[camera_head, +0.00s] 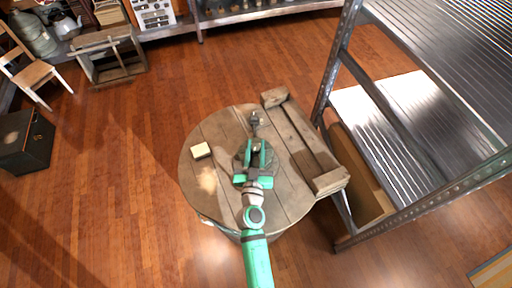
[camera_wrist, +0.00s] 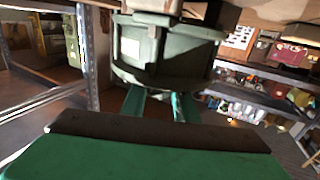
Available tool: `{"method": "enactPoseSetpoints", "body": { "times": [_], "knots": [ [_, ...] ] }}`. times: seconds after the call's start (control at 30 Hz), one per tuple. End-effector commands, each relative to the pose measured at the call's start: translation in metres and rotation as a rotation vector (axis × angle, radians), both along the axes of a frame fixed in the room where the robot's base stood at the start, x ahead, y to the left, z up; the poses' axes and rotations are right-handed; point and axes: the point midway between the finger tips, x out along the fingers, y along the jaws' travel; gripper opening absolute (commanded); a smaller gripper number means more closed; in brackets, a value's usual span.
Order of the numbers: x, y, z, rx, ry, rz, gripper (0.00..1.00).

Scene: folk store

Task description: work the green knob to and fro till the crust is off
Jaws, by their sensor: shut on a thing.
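My gripper (camera_head: 257,150), with green fingers, is over the middle of a round wooden top (camera_head: 225,128). In the wrist view its two fingers (camera_wrist: 160,100) reach up to a dark green, blocky piece with a rim, which I take for the green knob (camera_wrist: 165,60). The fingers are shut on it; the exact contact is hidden. In the head view the knob is mostly covered by my gripper. A pale grey patch shows on its side in the wrist view; I cannot tell whether it is crust.
A small dark metal piece (camera_head: 255,119) stands just beyond my gripper.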

Motion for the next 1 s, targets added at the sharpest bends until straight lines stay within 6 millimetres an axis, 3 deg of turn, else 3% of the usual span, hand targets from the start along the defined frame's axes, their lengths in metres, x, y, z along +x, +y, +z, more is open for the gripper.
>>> {"method": "enactPoseSetpoints", "body": {
  "times": [1.0],
  "knots": [
    [-0.0004,0.0009,-0.001,-0.004,0.003,0.332,0.05]
  ]
}}
